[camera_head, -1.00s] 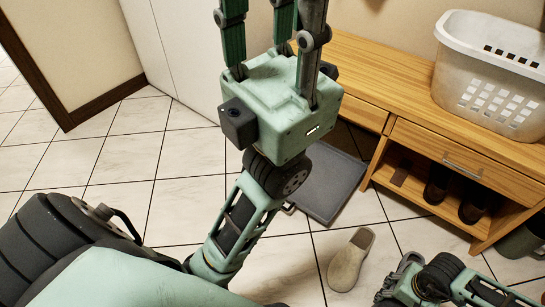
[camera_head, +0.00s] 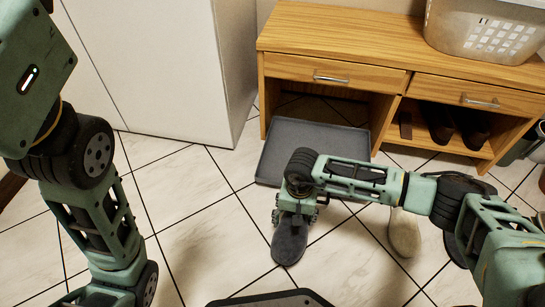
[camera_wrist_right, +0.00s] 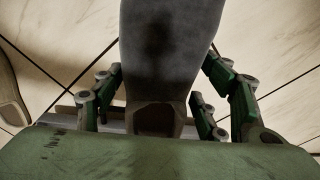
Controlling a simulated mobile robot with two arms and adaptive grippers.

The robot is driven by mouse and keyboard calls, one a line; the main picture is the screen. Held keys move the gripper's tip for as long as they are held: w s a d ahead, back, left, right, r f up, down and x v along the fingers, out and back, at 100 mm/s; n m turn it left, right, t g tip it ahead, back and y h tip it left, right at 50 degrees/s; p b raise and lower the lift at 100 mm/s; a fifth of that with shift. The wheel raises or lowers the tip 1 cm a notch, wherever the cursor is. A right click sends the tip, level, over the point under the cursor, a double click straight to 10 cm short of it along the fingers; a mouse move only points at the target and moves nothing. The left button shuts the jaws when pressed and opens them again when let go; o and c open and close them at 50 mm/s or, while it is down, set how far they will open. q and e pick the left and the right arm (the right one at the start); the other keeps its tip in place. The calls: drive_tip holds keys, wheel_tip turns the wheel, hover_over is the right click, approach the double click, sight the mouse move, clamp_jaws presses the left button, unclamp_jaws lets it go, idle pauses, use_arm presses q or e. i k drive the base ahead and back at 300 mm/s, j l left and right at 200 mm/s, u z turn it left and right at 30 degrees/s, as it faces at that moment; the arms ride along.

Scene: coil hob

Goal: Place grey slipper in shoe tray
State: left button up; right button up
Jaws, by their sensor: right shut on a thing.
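A beige slipper (camera_head: 404,235) lies on the tiles, partly behind my right arm. A wooden bench (camera_head: 340,40) holds a white basket (camera_head: 485,30) on top and dark shoes (camera_head: 455,125) on its shelf. A white cabinet (camera_head: 160,70) stands left of the tray.

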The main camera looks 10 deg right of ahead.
sight(285, 151)
drive_tip(key=i+j, duration=0.2)
drive_tip(key=i, duration=0.3)
drive_tip(key=i+z, duration=0.15)
drive_tip(key=i, duration=0.3)
